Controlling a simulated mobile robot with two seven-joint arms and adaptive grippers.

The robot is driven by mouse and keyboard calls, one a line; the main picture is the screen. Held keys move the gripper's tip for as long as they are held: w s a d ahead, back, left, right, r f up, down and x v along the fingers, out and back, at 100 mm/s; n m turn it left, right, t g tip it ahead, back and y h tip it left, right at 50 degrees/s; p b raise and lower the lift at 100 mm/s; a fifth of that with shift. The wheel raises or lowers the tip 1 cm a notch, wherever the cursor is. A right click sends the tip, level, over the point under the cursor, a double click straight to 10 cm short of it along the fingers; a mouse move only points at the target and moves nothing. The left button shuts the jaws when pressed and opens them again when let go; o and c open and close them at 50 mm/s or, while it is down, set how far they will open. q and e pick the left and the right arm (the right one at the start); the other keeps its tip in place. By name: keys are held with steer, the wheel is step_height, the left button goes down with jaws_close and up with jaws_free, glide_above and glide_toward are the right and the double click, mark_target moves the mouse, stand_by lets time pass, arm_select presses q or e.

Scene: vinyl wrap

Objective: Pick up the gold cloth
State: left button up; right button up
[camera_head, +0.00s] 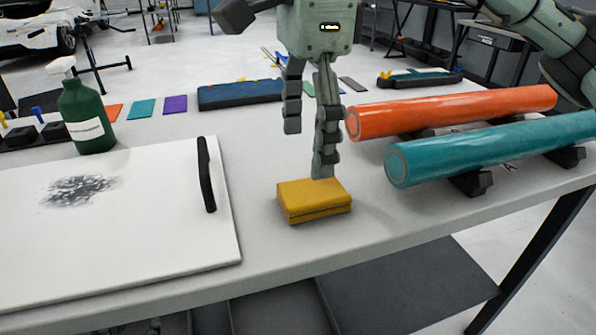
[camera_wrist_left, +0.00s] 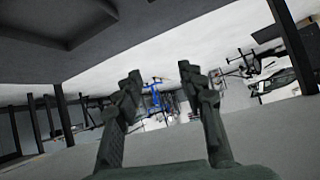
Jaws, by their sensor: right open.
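The gold cloth (camera_head: 315,202) is a folded yellow block lying on the light table near its front edge in the head view. My right gripper (camera_head: 308,152) points down just above it, fingers apart with nothing between them. One fingertip is at the cloth's back edge in the picture; I cannot tell whether it touches. My left gripper (camera_wrist_left: 160,84) shows in the left wrist view with its two fingers spread and empty. It is away from the cloth, which is not in that view.
A white board (camera_head: 120,215) with a black handle (camera_head: 206,175) lies left of the cloth. Orange (camera_head: 450,110) and teal (camera_head: 490,148) rolls rest on dark stands to the right. A green bottle (camera_head: 86,118) stands back left. A dark blue case (camera_head: 240,93) lies behind.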

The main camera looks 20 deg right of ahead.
mark_target(313, 189)
steer(key=f, duration=0.5)
steer(key=d+f, duration=0.1)
steer(key=f, duration=0.1)
steer(key=shift+w+d+f, duration=0.1)
steer(key=shift+w+f, duration=0.05)
steer(key=shift+f, duration=0.05)
arm_select(q)
steer(key=shift+w+d+r+t+h, duration=0.2)
steer(key=shift+w+d+r+t, duration=0.15)
steer(key=shift+d+r, duration=0.15)
steer(key=shift+w+d+r+t+h, duration=0.25)
steer(key=shift+w+d+r, duration=0.15)
steer(key=shift+r, duration=0.2)
arm_select(e)
steer(key=c, duration=1.1)
steer(key=shift+r, duration=0.15)
step_height(313, 189, up, 4)
steer(key=shift+r, duration=0.15)
arm_select(q)
steer(key=s+a+f+g, duration=0.1)
steer(key=s+a+f+g+y, duration=0.1)
steer(key=a+f, duration=0.1)
steer(key=shift+s+y, duration=0.15)
steer(key=shift+y, duration=0.1)
arm_select(e)
steer(key=s+a+r, duration=0.3)
steer(key=a+r, duration=0.3)
steer(key=a, duration=0.5)
steer(key=shift+a+r, duration=0.15)
steer(key=shift+r, duration=0.1)
